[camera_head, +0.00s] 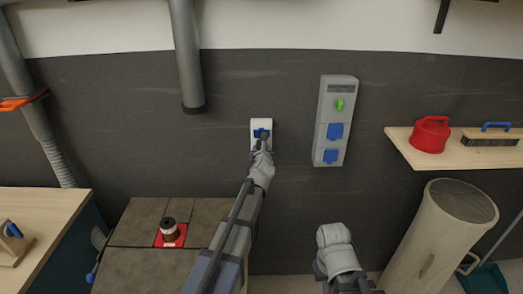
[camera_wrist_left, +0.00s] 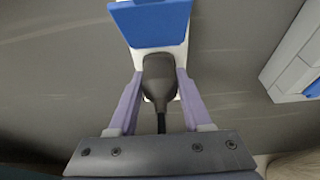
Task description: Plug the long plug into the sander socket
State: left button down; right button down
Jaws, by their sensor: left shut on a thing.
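A small white wall socket (camera_head: 254,126) with a blue lid (camera_head: 262,132) is on the dark wall, left of a grey panel. It also shows in the left wrist view with its blue lid (camera_wrist_left: 152,22) above the plug. My left gripper (camera_head: 263,143) is at this socket, shut on a dark plug (camera_wrist_left: 159,78). The plug's cord hangs down between the fingers. The plug's front is up against or just before the white box; whether it is seated inside cannot be told. Part of my right arm shows at the lower middle; its fingers are not seen.
A grey panel (camera_head: 337,100) with a green part and two blue-lidded sockets is to the right. A shelf (camera_head: 401,142) holds a red can (camera_head: 431,135) and a brush (camera_head: 490,138). A beige cylinder (camera_head: 436,240) stands below it. A grey pipe (camera_head: 187,60) hangs at upper left.

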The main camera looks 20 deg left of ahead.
pick_arm(q)
jog(key=shift+w, duration=0.2)
dwell(0.4)
jog(key=shift+c, duration=1.3)
grip_release()
jog(key=shift+s, duration=0.1)
jog(key=p+v, duration=0.2)
jog(key=v, duration=0.6)
jog(key=s+d+f+n+g+h, duration=0.1)
jog(key=s+d+f+n+g, duration=0.3)
jog(key=s+f+n, duration=0.35)
jog(key=s+d+f+n+g, duration=0.4)
jog(key=s+n, duration=0.4)
jog(key=n, duration=0.2)
jog(key=s+d+f+n+g+h, duration=0.1)
jog(key=s+d+f+n+g, duration=0.1)
jog(key=s, duration=0.6)
jog(key=s+d+f+n+g, duration=0.2)
jog(key=s+d+n+g, duration=0.2)
jog(key=s+n, duration=0.5)
jog(key=shift+s+d+h, duration=0.35)
jog(key=shift+d+h, duration=0.05)
jog(key=shift+d, duration=0.5)
